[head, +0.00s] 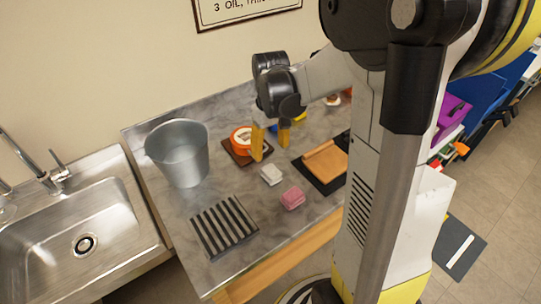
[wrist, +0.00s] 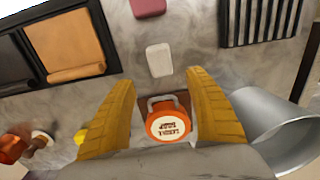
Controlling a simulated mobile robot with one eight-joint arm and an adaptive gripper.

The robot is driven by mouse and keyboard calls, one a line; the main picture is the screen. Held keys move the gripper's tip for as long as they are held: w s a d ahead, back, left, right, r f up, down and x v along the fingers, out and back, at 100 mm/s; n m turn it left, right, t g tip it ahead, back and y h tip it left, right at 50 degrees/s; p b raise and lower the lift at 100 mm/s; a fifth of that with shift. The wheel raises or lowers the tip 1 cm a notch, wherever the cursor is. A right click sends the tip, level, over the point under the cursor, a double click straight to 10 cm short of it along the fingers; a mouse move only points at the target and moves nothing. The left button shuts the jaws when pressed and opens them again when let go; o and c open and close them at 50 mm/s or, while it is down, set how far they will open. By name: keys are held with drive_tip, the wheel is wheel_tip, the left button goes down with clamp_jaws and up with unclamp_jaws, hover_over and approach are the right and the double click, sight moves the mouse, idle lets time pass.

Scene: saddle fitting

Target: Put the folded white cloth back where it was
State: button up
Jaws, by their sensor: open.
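The folded white cloth (head: 271,175) lies on the grey stone countertop, between the orange tin and a pink folded cloth (head: 292,198). In the wrist view the white cloth (wrist: 159,61) is whole and unhidden, just beyond the fingertips and roughly centred between them. My gripper (head: 270,148) has its two yellow fingers spread wide and pointing down, with nothing held. In the wrist view my gripper (wrist: 160,84) frames the orange soap tin (wrist: 168,124). The fingers are apart from the white cloth.
A metal bucket (head: 178,155) stands at the left, and a black-and-white striped mat (head: 223,227) lies near the front edge. A tan folded piece (head: 324,160) lies on a black tray on the right. A sink (head: 75,235) adjoins the counter. Bare counter surrounds the white cloth.

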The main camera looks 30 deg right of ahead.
drive_tip(key=s+a+r+t, duration=0.7)
drive_tip(key=s+a+r, duration=0.4)
drive_tip(key=a, duration=0.2)
drive_tip(key=shift+a+r, duration=0.15)
drive_tip(key=shift+a, duration=0.1)
drive_tip(key=shift+f, duration=0.3)
idle(0.4)
